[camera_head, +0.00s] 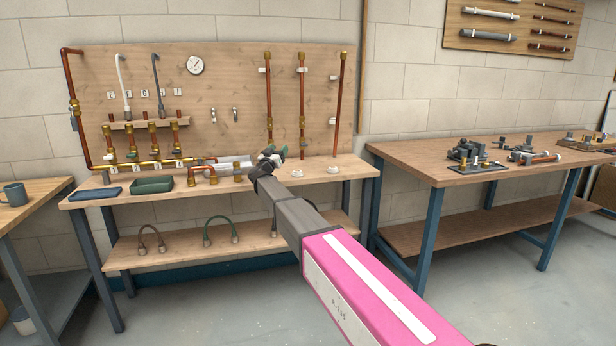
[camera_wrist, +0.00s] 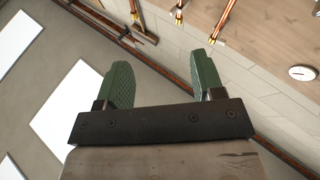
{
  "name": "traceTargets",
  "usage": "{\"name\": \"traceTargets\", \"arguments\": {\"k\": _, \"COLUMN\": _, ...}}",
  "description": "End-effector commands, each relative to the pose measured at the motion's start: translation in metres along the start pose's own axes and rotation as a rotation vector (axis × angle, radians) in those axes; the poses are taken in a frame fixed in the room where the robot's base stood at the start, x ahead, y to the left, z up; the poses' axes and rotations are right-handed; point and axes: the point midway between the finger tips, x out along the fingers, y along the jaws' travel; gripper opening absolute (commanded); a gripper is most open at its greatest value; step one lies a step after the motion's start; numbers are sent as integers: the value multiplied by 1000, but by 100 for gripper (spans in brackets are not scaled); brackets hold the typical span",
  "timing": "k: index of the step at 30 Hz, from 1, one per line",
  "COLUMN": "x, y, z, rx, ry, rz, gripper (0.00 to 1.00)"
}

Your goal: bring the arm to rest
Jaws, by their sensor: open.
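My pink and grey arm reaches forward over the front of the plumbing bench. My gripper (camera_head: 272,152) is at its far end, above the bench top, in front of the wooden backboard. In the wrist view my gripper (camera_wrist: 162,85) shows two green textured fingers standing well apart, with nothing between them. Beyond the fingers the wrist view shows wall, pipes and bright ceiling-like panels, partly tilted. The arm hides part of the bench's right side and lower shelf.
Copper pipes and a gauge (camera_head: 195,64) are on the backboard (camera_head: 225,100). A second table (camera_head: 430,172) with metal parts stands right. A mug (camera_head: 15,194) stands left.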

Motion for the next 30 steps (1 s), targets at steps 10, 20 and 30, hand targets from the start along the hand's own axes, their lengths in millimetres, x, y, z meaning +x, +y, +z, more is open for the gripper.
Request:
{"name": "traceTargets", "arguments": {"k": 10, "x": -56, "y": 62, "z": 91, "rx": 35, "ry": -181, "rz": -466, "gripper": 62}}
{"name": "traceTargets", "arguments": {"k": 20, "x": -171, "y": 162, "z": 202, "rx": 8, "ry": -690, "rz": -792, "gripper": 62}}
{"name": "traceTargets", "arguments": {"k": 30, "x": -315, "y": 312, "z": 273, "rx": -79, "ry": -1360, "rz": -785, "gripper": 62}}
